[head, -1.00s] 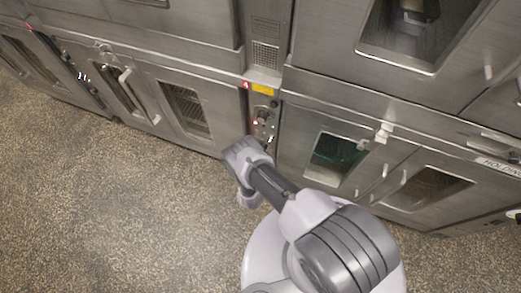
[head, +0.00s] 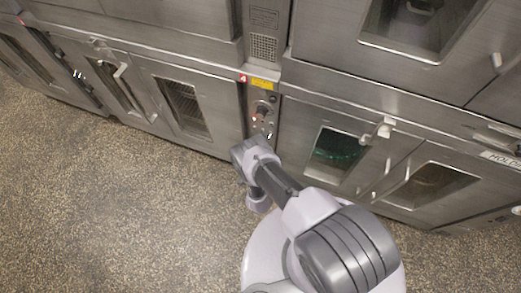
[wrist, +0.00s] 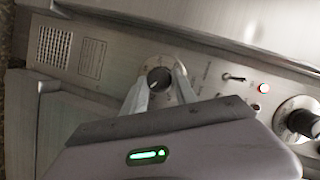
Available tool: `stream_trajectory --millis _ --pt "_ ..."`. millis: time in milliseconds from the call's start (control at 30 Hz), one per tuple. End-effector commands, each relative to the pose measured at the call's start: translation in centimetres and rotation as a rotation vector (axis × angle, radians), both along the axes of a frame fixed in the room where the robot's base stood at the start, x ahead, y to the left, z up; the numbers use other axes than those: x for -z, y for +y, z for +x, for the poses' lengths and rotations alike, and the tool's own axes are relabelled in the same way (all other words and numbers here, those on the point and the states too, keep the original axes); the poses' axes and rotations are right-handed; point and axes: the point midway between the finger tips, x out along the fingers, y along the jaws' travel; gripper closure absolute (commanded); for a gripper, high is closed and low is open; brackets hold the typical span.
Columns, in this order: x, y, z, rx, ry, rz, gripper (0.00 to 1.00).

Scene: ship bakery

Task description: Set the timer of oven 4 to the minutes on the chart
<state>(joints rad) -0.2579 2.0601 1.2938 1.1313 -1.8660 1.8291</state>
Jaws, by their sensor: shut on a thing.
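The control panel (head: 263,108) of the oven marked with a red 4 (head: 243,79) is a narrow upright strip between oven doors in the head view. In the wrist view, a small dark knob (wrist: 159,78) sits on a round pale dial. My gripper (wrist: 161,82) has one finger on each side of this knob and is shut on it. In the head view my wrist is low in front of the panel and the fingertips are hidden. A larger black knob (wrist: 301,121) with a silver ring is farther right in the wrist view. No readable chart is in view.
A yellow label (head: 263,84) is on the panel. Oven doors with handles flank it. The speckled floor (head: 110,210) to the left is clear.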

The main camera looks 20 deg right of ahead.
Motion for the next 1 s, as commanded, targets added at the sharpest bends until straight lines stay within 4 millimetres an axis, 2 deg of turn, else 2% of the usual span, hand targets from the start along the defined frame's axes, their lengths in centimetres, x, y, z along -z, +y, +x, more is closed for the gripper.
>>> stream_trajectory --millis 333,367,433,467,767,867,1000 --pt "0.0 0.0 0.0 0.001 0.001 0.001 1.00" --pt "0.0 0.0 0.0 0.001 0.001 0.001 0.60" --pt "0.0 0.0 0.0 0.001 0.001 0.001 0.47" --pt "0.0 0.0 0.0 0.001 0.001 0.001 0.45" --pt "0.0 0.0 -0.1 0.000 0.001 0.000 0.45" --pt "-0.3 0.4 -1.2 -0.002 0.002 0.000 0.45" --pt "-1.0 1.5 -4.4 -0.006 0.005 -0.002 0.45"
